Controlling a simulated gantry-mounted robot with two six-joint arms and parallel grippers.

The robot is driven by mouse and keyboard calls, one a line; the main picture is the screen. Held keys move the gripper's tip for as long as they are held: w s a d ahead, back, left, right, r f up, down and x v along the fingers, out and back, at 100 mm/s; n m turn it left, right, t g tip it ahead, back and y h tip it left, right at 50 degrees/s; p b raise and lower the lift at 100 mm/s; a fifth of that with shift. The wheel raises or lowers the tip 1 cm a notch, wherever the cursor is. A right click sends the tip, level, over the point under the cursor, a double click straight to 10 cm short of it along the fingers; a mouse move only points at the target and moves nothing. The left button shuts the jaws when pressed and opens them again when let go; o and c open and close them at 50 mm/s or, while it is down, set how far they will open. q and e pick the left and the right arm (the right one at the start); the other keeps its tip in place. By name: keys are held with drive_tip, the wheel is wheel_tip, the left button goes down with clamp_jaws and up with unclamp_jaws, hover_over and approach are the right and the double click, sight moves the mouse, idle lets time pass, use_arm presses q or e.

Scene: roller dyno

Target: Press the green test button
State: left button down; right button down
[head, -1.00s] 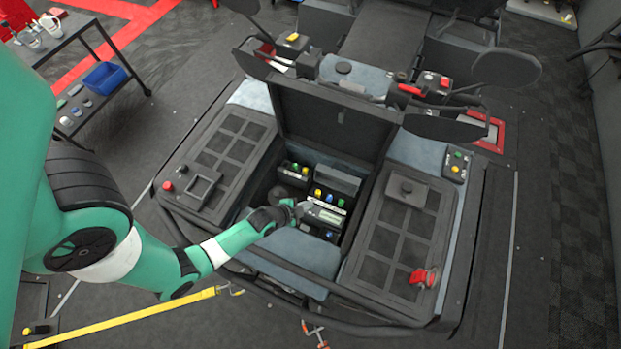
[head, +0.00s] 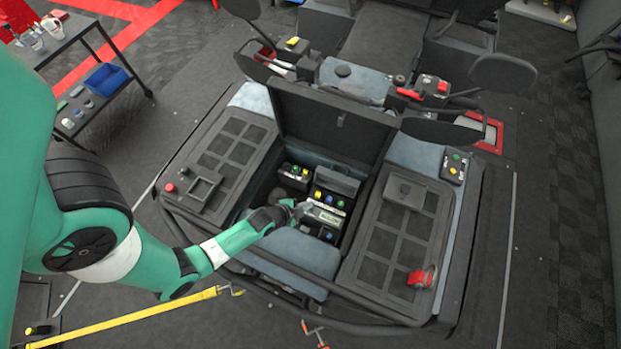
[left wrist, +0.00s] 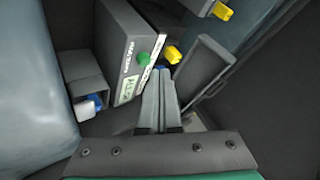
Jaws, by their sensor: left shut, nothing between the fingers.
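In the left wrist view, a round green button (left wrist: 142,58) sits on the face of a dark grey box (left wrist: 118,38), near a small lit display (left wrist: 128,90). My left gripper (left wrist: 160,72) is shut and empty, its fingertips just beside the box face, close to the button in the picture; I cannot tell whether they touch anything. In the head view, my left gripper (head: 303,207) reaches into the open bay beside the unit with the display (head: 325,216). A green button (head: 340,204) shows there in a row with yellow and blue ones. My right gripper is out of view.
The raised lid (head: 330,125) stands behind the bay. Another box with a green button (head: 307,171) is at the bay's back left. A button box (head: 455,165) is on the right. In the left wrist view, yellow knobs (left wrist: 173,54) and a grey flap (left wrist: 207,70) crowd the fingers.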

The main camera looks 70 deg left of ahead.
use_arm(q)
wheel_tip(320, 180, up, 5)
drive_tip(key=p, duration=0.4)
drive_tip(key=shift+p, duration=0.4)
idle(0.5)
